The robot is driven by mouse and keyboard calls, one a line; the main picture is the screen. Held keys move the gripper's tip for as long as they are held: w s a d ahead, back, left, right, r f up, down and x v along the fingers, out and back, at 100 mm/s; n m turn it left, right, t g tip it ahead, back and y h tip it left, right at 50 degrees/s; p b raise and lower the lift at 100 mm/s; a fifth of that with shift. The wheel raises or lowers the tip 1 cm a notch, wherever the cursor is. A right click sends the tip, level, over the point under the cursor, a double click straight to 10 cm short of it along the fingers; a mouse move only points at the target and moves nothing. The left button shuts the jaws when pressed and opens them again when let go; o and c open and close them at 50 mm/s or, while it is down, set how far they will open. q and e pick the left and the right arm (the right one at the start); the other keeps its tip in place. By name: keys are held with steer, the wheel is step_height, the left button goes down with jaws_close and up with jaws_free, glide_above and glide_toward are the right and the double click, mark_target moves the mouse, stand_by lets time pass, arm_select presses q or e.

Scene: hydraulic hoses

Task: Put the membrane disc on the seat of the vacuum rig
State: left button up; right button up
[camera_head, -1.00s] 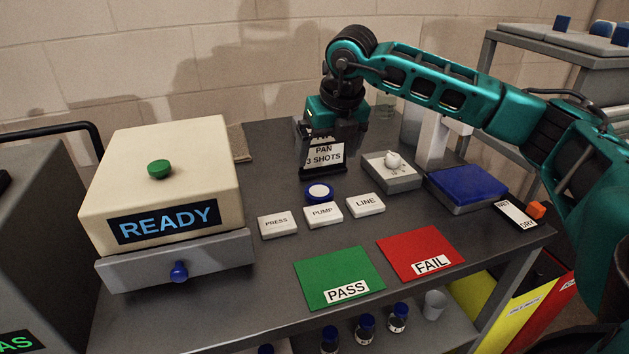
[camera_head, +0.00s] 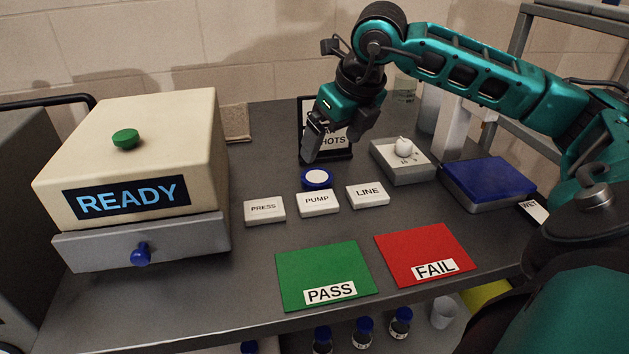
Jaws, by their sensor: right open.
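A small round item with a white top and blue rim (camera_head: 317,178) stands on the grey bench behind the PUMP block. I cannot tell whether it is the membrane disc or holds it. No vacuum rig seat can be made out for certain. My right gripper (camera_head: 334,146) is open, tilted and apparently empty. It hangs above and behind the blue-rimmed item, in front of a black-framed sign (camera_head: 341,154) that it partly hides. My left gripper is not in view.
White PRESS (camera_head: 264,210), PUMP (camera_head: 318,203) and LINE (camera_head: 367,195) blocks stand mid-bench. Green PASS (camera_head: 322,270) and red FAIL (camera_head: 428,250) mats lie in front. A cream READY machine (camera_head: 143,165) stands left. A grey knobbed box (camera_head: 402,169) and blue-topped box (camera_head: 490,181) stand right.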

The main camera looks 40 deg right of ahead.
mark_target(317, 176)
steer(key=x, duration=1)
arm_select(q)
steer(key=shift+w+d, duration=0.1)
arm_select(e)
steer(key=shift+r, duration=0.1)
steer(key=c, duration=1.2)
steer(key=shift+r, duration=0.1)
arm_select(q)
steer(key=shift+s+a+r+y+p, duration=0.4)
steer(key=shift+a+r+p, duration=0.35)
steer(key=shift+p, duration=0.9)
arm_select(e)
step_height(317, 176, up, 20)
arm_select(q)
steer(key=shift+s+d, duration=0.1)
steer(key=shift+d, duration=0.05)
